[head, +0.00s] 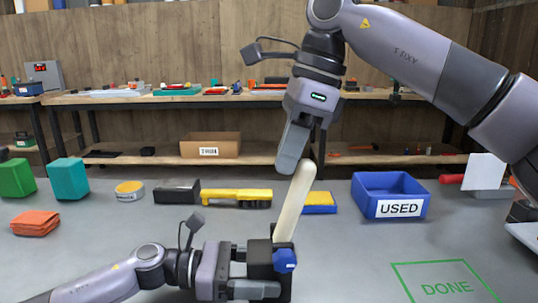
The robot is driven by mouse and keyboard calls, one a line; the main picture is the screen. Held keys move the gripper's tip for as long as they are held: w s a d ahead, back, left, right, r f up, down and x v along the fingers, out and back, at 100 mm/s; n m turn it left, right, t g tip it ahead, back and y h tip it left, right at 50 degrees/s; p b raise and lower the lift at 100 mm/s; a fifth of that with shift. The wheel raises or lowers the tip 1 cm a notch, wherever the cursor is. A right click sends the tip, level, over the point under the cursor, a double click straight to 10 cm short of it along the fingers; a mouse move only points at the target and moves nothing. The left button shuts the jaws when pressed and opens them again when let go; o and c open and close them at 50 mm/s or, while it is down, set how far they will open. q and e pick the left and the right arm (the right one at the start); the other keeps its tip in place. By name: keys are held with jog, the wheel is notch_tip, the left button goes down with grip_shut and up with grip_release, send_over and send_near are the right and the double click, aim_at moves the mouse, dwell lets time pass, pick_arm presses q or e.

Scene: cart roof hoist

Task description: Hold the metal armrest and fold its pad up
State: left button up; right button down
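The armrest has a dark block-like base (264,262) with a blue knob (284,261) and a long cream pad (294,205). The pad stands steeply up from the base, its top leaning a little right. My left gripper (256,272) comes in from the left, with its fingers on either side of the dark base, and appears shut on it. My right gripper (301,160) points down from above at the pad's top end. Its near finger is beside the pad's tip; the far finger is mostly hidden, so I cannot tell whether it grips the pad.
A blue bin labelled USED (392,209) stands right of the pad. A blue-and-yellow sponge-like block (319,203) and a yellow-and-black tool (236,197) lie behind the armrest. A green DONE outline (445,289) marks clear table at front right.

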jog(key=shift+a, duration=0.55)
jog(key=shift+a, duration=0.1)
jog(key=shift+a+r, duration=0.2)
jog(key=shift+a, duration=0.6)
jog(key=shift+a, duration=0.1)
jog(key=shift+s+a+r, duration=0.1)
jog(key=shift+a+r, duration=0.1)
jog(key=shift+a, duration=0.55)
jog(key=shift+a, duration=0.2)
jog(key=shift+a+r, duration=0.15)
jog(key=shift+a, duration=0.5)
jog(key=shift+s+a+r, duration=0.1)
jog(key=shift+a+r, duration=0.05)
jog(key=shift+a, duration=0.75)
